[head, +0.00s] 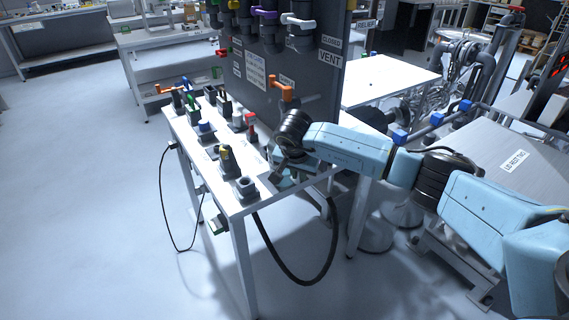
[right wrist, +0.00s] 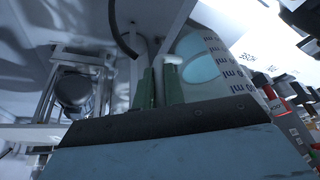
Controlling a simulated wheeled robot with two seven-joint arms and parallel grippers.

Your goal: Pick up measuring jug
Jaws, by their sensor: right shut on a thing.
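The measuring jug (right wrist: 212,62) shows in the right wrist view as a clear, pale vessel with dark "ml" markings, just beyond my fingers and to their right. My right gripper (right wrist: 160,78) is shut on the jug, its two green-grey fingers close together at a pale part that looks like the handle. In the head view my right gripper (head: 284,172) is over the right side of the white table, below the dark panel. My wrist hides most of the jug there, so I cannot tell whether it is lifted. My left gripper is not in view.
The white table (head: 236,205) carries several connectors and a grey socket (head: 246,187) near its front corner. A dark valve panel (head: 262,70) with an orange handle (head: 281,88) stands close behind my gripper. A black cable (head: 300,283) hangs below.

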